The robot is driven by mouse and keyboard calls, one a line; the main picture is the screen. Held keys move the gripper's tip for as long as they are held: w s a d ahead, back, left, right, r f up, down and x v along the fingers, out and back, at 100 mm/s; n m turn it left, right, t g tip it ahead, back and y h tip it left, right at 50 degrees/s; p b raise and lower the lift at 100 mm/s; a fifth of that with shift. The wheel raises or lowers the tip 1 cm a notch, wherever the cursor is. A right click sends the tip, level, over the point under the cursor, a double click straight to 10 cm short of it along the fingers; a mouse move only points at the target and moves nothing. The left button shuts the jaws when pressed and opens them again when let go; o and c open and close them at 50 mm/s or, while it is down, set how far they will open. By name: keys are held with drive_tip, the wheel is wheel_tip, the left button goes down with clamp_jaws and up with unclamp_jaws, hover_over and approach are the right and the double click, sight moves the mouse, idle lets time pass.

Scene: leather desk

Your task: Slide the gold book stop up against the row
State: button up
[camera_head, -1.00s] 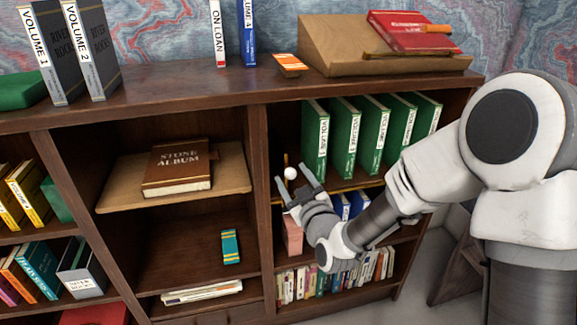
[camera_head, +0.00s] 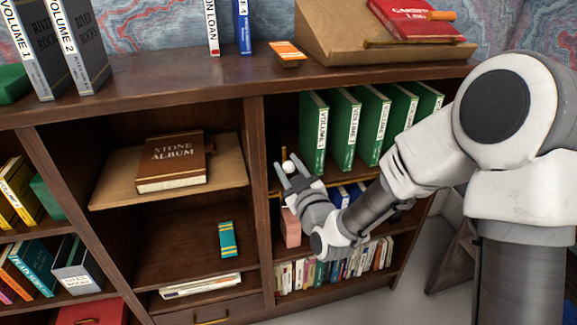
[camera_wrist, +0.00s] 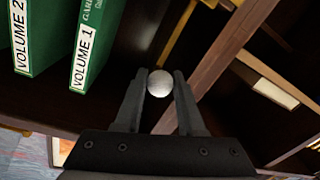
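The gold book stop shows in the wrist view as a gold bar (camera_wrist: 180,36) beyond the fingers, with a pale round knob (camera_wrist: 160,83) near it. In the head view the knob (camera_head: 289,167) is at the left end of the green-book shelf. The row of green volumes (camera_head: 350,130) stands upright to the right of the knob, with a gap before Volume 1 (camera_wrist: 90,45). My gripper (camera_head: 289,166) is open, with its fingertips on either side of the knob. In the wrist view they look close to it; contact cannot be told. The stop's base is partly hidden.
A wooden divider (camera_head: 257,190) stands just left of my gripper. The Stone Album (camera_head: 172,160) lies on a board in the left bay. The desk top (camera_head: 160,90) is above.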

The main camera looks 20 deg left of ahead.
clamp_jaws()
idle(1.1)
